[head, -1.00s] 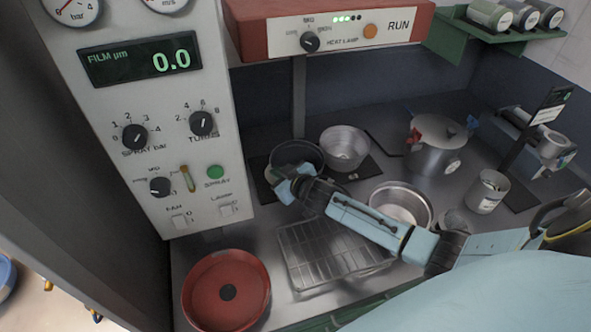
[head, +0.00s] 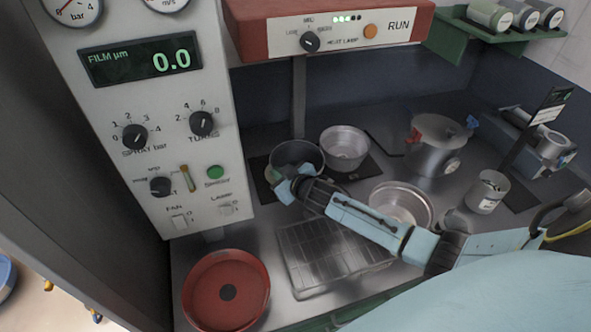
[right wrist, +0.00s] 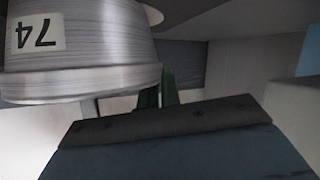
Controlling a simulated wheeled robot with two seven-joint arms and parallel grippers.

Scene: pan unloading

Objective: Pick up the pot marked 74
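A bare-metal pot with a white label reading 74, upside down in the picture, fills the upper left of the right wrist view (right wrist: 80,55). In the head view, a dark-looking pot (head: 297,154) stands on the left part of a dark mat, and my right gripper (head: 274,179) is at its near left side. The label does not show there, so this is likely the same pot. In the right wrist view, narrow green fingers (right wrist: 160,90) are close to the pot's edge; their grip is unclear. My left gripper is out of view.
A silver pan (head: 345,143) stands just right of the dark pot. A wire rack (head: 310,255), a shallow metal pan (head: 400,195), a red pan (head: 226,290), a lidded pot (head: 437,150) and a can (head: 487,192) share the counter. The control panel (head: 150,110) rises at left.

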